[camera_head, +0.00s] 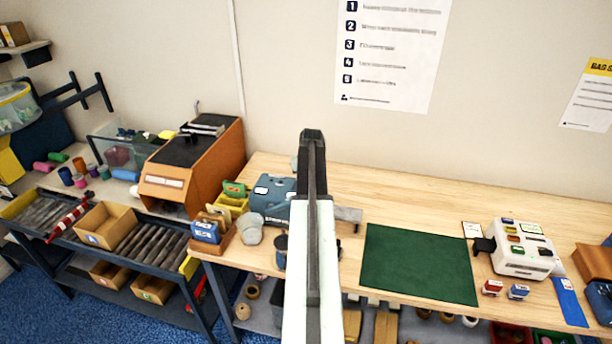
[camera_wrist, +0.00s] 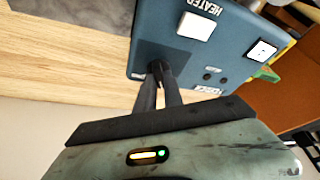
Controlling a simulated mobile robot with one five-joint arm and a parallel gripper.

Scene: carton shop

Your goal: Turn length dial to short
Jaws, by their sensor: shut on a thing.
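The blue-grey machine (camera_head: 272,196) stands on the wooden bench, partly behind my arm in the head view. My gripper's tips are not visible in the head view.
A green mat (camera_head: 420,262) lies on the bench to the right, with a white device (camera_head: 522,248) beyond it. An orange-brown machine (camera_head: 192,165) and a small tray of colored cards stand to the left. A grey cup (camera_head: 249,228) is close in front of the blue-grey machine.

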